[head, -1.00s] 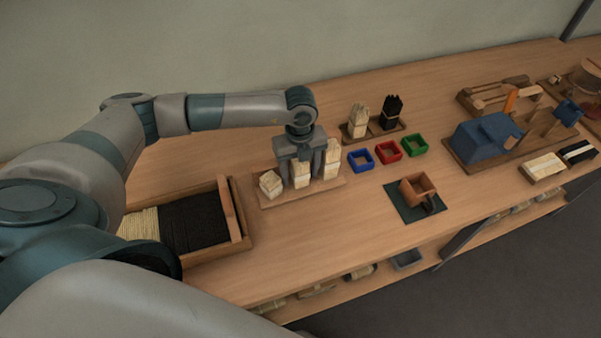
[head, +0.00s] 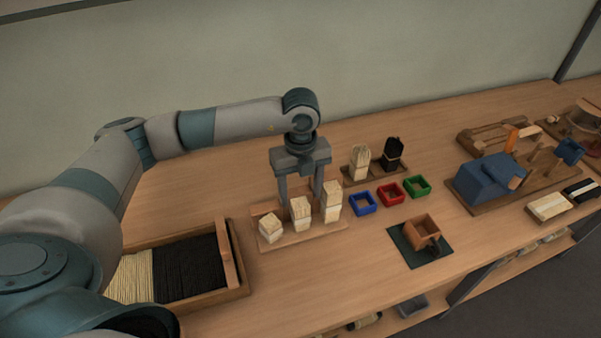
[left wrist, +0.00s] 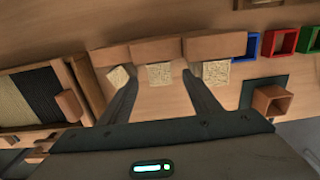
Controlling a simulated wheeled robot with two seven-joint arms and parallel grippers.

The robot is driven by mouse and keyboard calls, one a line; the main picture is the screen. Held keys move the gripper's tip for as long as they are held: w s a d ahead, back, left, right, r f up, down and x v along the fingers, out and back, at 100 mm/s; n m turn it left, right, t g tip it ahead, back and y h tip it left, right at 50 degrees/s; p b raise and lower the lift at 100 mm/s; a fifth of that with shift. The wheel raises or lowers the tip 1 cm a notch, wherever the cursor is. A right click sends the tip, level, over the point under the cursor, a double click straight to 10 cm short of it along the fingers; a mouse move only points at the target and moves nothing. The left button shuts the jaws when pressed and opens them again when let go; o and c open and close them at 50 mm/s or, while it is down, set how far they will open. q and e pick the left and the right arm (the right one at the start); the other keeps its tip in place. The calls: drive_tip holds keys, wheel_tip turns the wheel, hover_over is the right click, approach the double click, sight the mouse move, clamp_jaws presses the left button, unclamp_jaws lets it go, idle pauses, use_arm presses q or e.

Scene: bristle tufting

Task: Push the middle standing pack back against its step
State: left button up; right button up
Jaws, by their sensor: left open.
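The middle pack (head: 300,215) is a cream block of bristles with a pale band. It stands upright on a wooden stepped stand (head: 300,239), between a shorter, tilted left pack (head: 270,229) and a taller right pack (head: 332,203). In the left wrist view the middle pack (left wrist: 160,75) borders its wooden step (left wrist: 155,50); I cannot tell whether they touch. My left gripper (head: 301,203) is open, pointing down at the packs. Its fingers are partly hidden behind them in the head view. In the left wrist view its fingertips (left wrist: 160,80) lie either side of the middle pack. My right gripper is out of view.
A bristle tray (head: 240,292) lies left. Blue (head: 362,204), red (head: 390,192) and green (head: 417,187) boxes stand right of the stand. Behind them a low base holds a pale bundle (head: 360,163) and a black bundle (head: 393,153). A brown box on a dark mat (head: 407,252) lies front right.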

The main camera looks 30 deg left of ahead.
use_arm(q)
wheel_tip(320, 180, up, 8)
drive_tip(key=b, duration=0.1)
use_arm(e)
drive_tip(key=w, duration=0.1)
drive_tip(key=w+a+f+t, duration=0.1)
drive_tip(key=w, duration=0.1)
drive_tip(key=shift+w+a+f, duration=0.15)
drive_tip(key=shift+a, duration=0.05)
use_arm(q)
drive_tip(key=shift+f, duration=0.1)
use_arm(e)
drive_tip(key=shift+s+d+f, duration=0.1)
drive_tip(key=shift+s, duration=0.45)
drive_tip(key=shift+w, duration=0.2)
